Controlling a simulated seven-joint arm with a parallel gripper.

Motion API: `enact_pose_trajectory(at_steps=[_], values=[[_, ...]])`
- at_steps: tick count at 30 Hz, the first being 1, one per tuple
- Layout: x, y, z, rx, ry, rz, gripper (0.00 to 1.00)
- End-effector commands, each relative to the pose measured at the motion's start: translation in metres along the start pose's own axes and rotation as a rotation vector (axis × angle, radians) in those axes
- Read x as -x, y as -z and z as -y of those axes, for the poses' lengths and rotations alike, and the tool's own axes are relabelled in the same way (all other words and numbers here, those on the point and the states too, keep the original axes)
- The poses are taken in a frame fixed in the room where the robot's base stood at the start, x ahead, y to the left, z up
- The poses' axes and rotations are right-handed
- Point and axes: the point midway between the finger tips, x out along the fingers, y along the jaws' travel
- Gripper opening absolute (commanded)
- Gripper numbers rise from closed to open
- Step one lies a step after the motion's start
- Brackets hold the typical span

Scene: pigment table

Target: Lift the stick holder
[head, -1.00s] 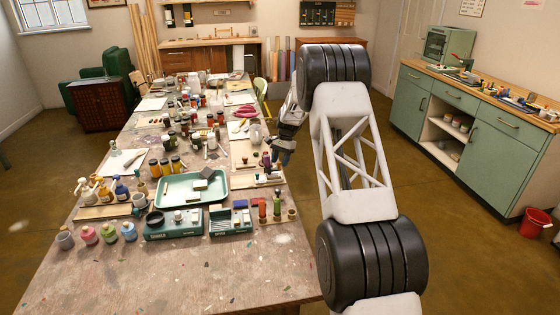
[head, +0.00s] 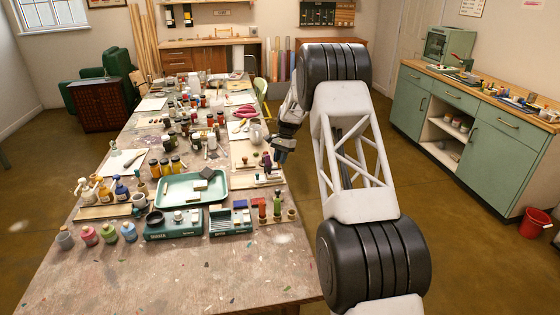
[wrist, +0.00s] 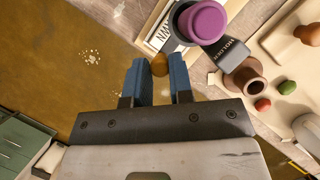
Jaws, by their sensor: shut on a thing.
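My gripper (head: 281,153) is just off the right edge of the long table, around the middle of its length. Bare brown floor shows behind and to the left of the fingers.
The cluttered worktable (head: 220,280) carries jars, bottles and a green tray (head: 163,188). In the wrist view a purple-topped thing (wrist: 203,20) and a brown cup-like piece (wrist: 245,78) lie close right of the fingers. Open floor (head: 460,230) separates the table from the green cabinet (head: 490,140).

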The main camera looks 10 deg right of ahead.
Motion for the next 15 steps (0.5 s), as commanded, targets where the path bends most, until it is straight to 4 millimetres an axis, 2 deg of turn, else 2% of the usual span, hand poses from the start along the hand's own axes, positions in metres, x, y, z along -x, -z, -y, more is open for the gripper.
enact_pose_trajectory(at_steps=[11,12,15], values=[[0.0064,-0.0023,0.0001,0.000,0.001,-0.001,0.00],[0.0067,-0.0023,0.0002,0.001,0.001,-0.001,0.24],[0.0064,-0.0022,0.0001,0.000,0.001,-0.001,0.39]])
